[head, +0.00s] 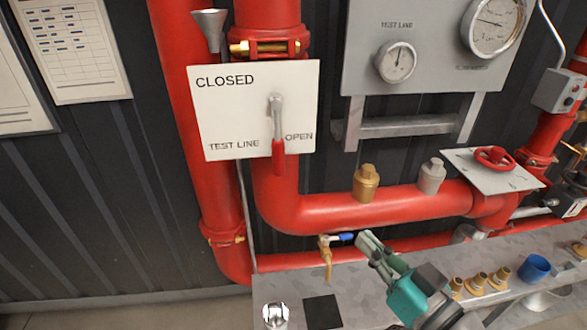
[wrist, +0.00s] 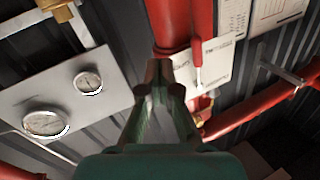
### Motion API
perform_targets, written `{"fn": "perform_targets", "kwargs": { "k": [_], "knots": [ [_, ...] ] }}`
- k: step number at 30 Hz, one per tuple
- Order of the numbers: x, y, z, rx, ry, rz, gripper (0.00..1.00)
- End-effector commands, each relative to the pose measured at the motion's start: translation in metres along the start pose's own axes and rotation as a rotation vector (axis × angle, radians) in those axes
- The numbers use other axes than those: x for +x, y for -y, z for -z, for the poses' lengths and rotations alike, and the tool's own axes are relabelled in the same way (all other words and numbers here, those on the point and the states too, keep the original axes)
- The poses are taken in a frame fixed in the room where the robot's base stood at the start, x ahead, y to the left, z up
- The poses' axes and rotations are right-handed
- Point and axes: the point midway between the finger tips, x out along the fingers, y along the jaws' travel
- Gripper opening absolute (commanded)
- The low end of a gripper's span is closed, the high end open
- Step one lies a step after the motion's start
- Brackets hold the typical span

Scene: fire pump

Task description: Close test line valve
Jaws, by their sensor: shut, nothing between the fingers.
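The test line valve lever (head: 278,150) has a grey metal upper part and a red grip. It hangs straight down in front of a white plate (head: 225,110) marked CLOSED at upper left, TEST LINE at lower left and OPEN at lower right. The red grip lies just left of the word OPEN. My gripper (head: 367,240) is shut and empty, below and to the right of the lever, apart from it. In the wrist view, the fingertips (wrist: 160,70) show in front of the red pipe, with the lever (wrist: 197,65) and plate (wrist: 220,65) beyond to the right.
Thick red pipes (head: 350,208) run behind and below the plate. A small blue-handled brass tap (head: 327,250) is close to the fingertips. A gauge panel (head: 425,40) is at upper right. A grey bench (head: 350,290) bears brass fittings (head: 478,283) and a blue cup (head: 535,268).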

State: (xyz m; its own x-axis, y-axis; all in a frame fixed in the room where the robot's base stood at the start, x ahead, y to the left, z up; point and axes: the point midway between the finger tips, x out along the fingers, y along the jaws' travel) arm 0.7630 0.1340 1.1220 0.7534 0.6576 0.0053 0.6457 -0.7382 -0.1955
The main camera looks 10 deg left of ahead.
Motion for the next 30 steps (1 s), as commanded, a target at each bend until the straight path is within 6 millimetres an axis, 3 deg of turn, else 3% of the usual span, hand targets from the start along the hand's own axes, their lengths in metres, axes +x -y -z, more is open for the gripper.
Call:
{"fn": "perform_targets", "kwargs": {
  "k": [6,12,30],
  "knots": [
    [0.010,0.023,0.043,-0.100,0.007,0.121,0.00],
    [0.012,0.038,0.065,-0.169,0.020,0.193,0.00],
    [0.014,0.044,0.072,-0.195,0.028,0.219,0.00]
  ]
}}
